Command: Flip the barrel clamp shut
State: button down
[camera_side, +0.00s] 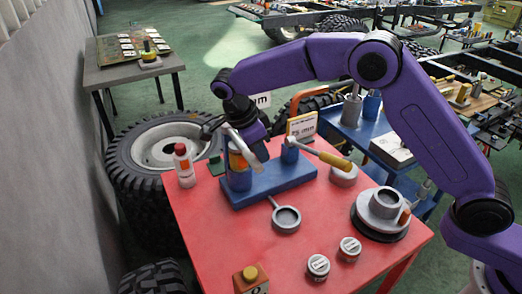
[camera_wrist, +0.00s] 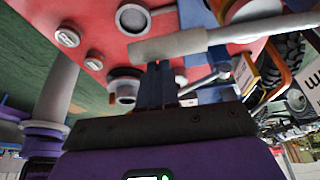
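The barrel clamp has a blue base (camera_side: 270,184) on the red table, with blue posts. An orange barrel (camera_side: 238,160) stands at its left post. A pale grey bar (camera_side: 246,149) slopes down to the right, close by this barrel. In the wrist view, the grey bar (camera_wrist: 215,38) crosses in front of my fingertips; I cannot tell whether they touch. A yellow-handled lever (camera_side: 320,152) reaches right from the other post. My gripper (camera_wrist: 160,66) has its dark blue fingers close together, with nothing visible between them. In the side view it is partly hidden behind the bar.
On the red table (camera_side: 215,235) are a white-and-red bottle (camera_side: 184,165), a grey ring with a handle (camera_side: 286,218), two small round caps (camera_side: 318,267) and a grey flanged part (camera_side: 383,210). An orange block (camera_side: 250,279) stands at the front edge. A blue cart (camera_side: 345,133) stands behind.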

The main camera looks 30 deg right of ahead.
jog(key=shift+s+a, duration=0.15)
jog(key=shift+a, duration=0.45)
jog(key=d+r, duration=0.2)
jog(key=d, duration=0.3)
jog(key=v, duration=0.9)
jog(key=shift+f, duration=0.1)
